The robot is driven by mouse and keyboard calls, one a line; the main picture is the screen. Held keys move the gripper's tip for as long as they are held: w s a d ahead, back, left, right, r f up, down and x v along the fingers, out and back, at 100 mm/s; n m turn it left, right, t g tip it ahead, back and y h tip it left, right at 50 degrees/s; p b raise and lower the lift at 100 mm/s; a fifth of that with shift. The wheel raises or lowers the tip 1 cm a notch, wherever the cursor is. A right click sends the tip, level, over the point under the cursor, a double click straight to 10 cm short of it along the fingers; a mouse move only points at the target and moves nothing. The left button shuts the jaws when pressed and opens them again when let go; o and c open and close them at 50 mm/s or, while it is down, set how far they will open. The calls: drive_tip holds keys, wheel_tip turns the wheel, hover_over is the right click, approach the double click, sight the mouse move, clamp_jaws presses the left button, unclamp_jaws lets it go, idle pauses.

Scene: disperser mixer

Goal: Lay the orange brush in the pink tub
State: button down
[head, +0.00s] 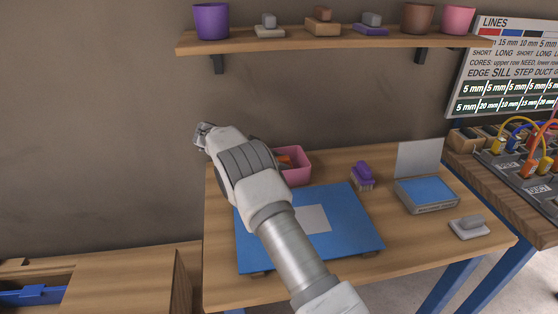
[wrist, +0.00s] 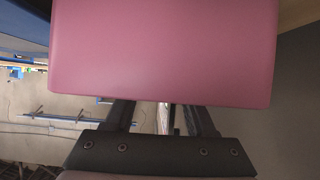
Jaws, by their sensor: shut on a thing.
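The pink tub (head: 297,172) stands at the back of the table, partly behind my arm in the head view. A small part of the orange brush (head: 285,160) shows at the tub's opening; the rest is hidden. In the wrist view the tub's pink outer wall (wrist: 165,50) fills the upper middle, very close. My gripper (wrist: 160,115) is at the tub's rim, its fingertips hidden behind that wall. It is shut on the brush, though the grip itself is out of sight. I cannot tell whether the brush touches the tub's floor.
A blue mat (head: 350,225) with a grey square lies under my arm. A purple brush (head: 362,176) stands right of the tub. A blue-topped box (head: 427,194) and a grey block (head: 468,227) are further right. A shelf (head: 330,42) with pots runs above.

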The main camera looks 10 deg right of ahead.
drive_tip(key=shift+c, duration=1.2)
unclamp_jaws()
drive_tip(key=shift+f, duration=0.1)
